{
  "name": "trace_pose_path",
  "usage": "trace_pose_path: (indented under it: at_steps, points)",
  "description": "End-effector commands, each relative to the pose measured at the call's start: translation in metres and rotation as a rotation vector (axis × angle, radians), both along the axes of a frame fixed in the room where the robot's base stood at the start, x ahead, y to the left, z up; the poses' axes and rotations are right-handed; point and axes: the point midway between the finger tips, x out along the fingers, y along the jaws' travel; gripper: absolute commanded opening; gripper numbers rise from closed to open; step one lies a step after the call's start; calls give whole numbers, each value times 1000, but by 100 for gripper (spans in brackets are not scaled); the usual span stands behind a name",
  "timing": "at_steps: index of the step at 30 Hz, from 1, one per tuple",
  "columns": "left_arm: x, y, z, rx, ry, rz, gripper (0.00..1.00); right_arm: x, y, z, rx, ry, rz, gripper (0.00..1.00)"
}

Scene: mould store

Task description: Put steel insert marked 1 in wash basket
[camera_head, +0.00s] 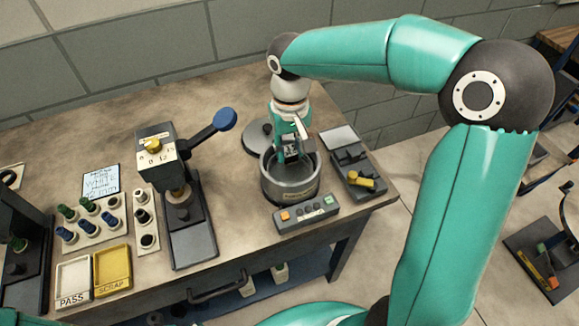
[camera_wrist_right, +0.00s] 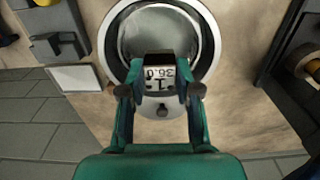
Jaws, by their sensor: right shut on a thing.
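My right gripper (camera_head: 291,152) is shut on a steel insert (camera_wrist_right: 158,73), a block whose face reads "1" and "36.0". My right gripper also shows in the right wrist view (camera_wrist_right: 160,92). The insert is over the opening of a round grey metal tub (camera_head: 290,191). The tub's pale rim shows in the wrist view (camera_wrist_right: 112,42). The gripper hides part of the tub's inside, so I cannot tell the wash basket apart from the tub, nor whether the insert touches anything. My left gripper is not in view.
A control box (camera_head: 306,214) with buttons stands before the tub. A dark round lid (camera_head: 258,134) lies behind it. A fixture with a yellow knob (camera_head: 361,180) is at right. A lever press (camera_head: 190,225), plug racks and a yellow SCRAP tray (camera_head: 112,269) are at left.

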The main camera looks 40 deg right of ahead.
Motion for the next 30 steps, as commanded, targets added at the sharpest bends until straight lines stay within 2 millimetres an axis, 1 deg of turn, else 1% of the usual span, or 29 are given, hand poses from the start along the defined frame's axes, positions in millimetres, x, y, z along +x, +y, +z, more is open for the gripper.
trace_pose_path:
  at_steps: [1, 3, 10, 15, 18, 26, 29, 30]
  points:
    - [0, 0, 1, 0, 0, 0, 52, -1, -1, -10, 0, 4, -2, 0]
    - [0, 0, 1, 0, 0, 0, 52, -1, -1, -20, 0, 2, -2, 0]
    - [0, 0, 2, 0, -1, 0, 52, 0, -1, -37, -1, 2, 0, 0]
    - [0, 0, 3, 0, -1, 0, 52, -1, -1, -61, -1, 2, -2, 0]
    - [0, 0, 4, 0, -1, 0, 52, -1, -1, -70, 0, 0, -2, 0]
    - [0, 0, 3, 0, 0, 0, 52, 0, -1, -72, 1, -2, -2, 0]
    - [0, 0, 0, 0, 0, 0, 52, 0, -1, -75, 0, -2, -2, 0]
    - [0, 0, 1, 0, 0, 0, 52, 0, -1, -74, 0, -1, -2, 38]
